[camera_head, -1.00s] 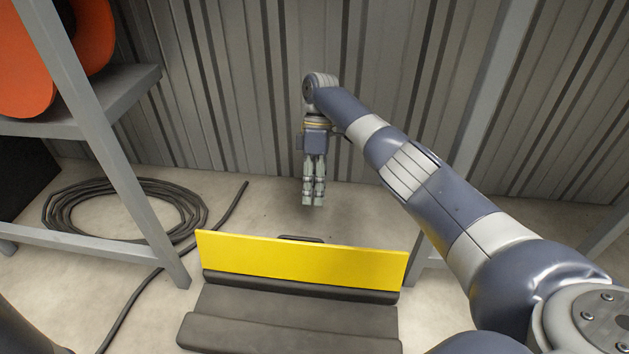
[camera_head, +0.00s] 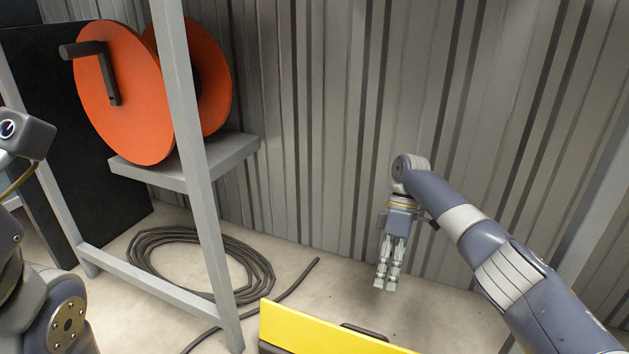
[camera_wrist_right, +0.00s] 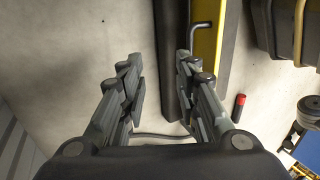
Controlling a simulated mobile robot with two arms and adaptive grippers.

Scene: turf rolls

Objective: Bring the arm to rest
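My right arm reaches in from the right in the head view, with its wrist bent so that the right gripper (camera_head: 384,286) hangs down in front of the corrugated wall. In the right wrist view its two fingers (camera_wrist_right: 157,58) stand apart with nothing between them, above pale floor. Part of my left arm shows at the left edge of the head view; its gripper fingers are not visible.
A yellow panel (camera_head: 320,335) stands below the right gripper. An orange reel (camera_head: 130,95) sits on a grey metal shelf (camera_head: 215,158) at left. A coiled black hose (camera_head: 150,262) lies on the floor. The corrugated wall (camera_head: 320,110) closes off the back.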

